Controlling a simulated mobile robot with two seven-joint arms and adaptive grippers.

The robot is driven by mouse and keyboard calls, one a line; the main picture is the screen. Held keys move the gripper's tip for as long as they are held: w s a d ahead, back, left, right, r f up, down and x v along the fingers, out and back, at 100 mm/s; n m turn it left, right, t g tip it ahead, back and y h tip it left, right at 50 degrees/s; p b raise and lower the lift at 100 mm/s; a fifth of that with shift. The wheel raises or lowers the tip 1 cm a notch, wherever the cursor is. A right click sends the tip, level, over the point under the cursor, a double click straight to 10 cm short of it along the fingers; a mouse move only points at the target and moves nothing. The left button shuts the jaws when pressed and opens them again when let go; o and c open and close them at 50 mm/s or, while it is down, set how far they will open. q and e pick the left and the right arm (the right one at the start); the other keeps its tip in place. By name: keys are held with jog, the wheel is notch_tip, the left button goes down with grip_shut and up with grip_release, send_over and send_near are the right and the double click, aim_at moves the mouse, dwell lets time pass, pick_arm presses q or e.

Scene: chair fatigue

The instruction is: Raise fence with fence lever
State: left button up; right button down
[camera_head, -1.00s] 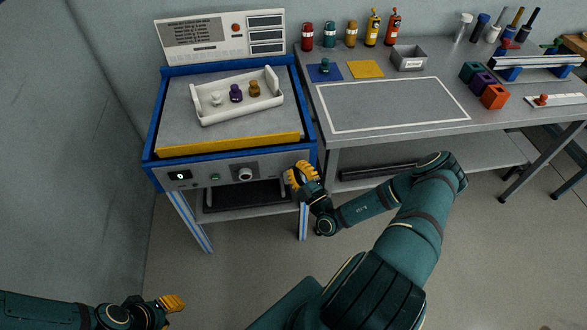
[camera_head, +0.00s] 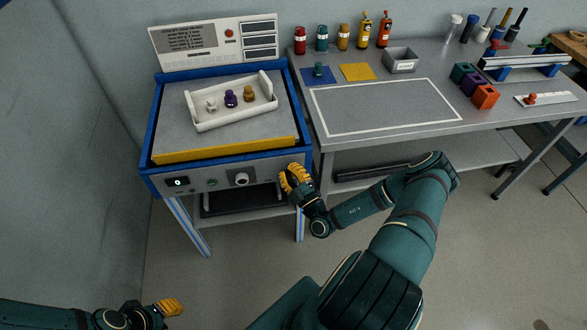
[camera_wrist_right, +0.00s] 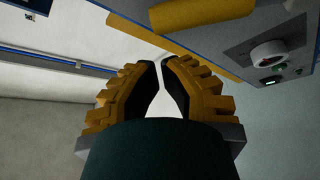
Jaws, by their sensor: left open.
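The yellow fence (camera_head: 228,150) runs along the front edge of the blue-framed machine (camera_head: 150,140), low against its grey top. My right gripper (camera_head: 296,182) is at the right end of the machine's front panel. No fence lever can be made out clearly there; the gripper covers that spot. In the right wrist view my right gripper (camera_wrist_right: 161,62) has its fingertips close together with a narrow gap. A yellow bar (camera_wrist_right: 130,32) lies beyond the fingertips; whether they touch it is unclear. My left gripper (camera_head: 172,307) is open and empty at the lower left, away from the machine.
The panel has a round knob (camera_head: 241,179), also in the right wrist view (camera_wrist_right: 268,53), and a small display (camera_head: 177,181). A white tray (camera_head: 215,124) with small coloured pieces sits on the machine. The grey bench (camera_head: 390,135) stands close on the right. The floor in front is clear.

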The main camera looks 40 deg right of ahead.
jog(key=a+v, duration=0.1)
jog(key=v, duration=0.8)
jog(key=shift+s+a+r, duration=0.15)
jog(key=shift+s+r, duration=0.1)
